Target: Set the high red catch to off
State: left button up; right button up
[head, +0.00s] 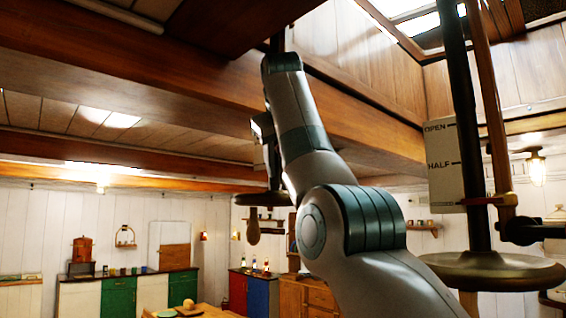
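A pale plate (445,165) marked OPEN and HALF is behind the pole. One of my arms, apparently the right, rises from the lower right to the ceiling beam at upper middle. My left gripper is not in view.
A dark round disc (492,272) sits low on the right pole. Another disc (262,199) with a wooden knob hangs left of my arm. Ceiling beams (130,80) cross overhead, with a skylight at upper right. Coloured cupboards (118,298) line the far wall.

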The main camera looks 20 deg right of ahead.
jog(key=shift+s+a+r, duration=0.25)
jog(key=shift+s+r, duration=0.1)
jog(key=shift+s, duration=0.15)
jog(key=v, duration=1.6)
jog(key=shift+w+f, duration=0.1)
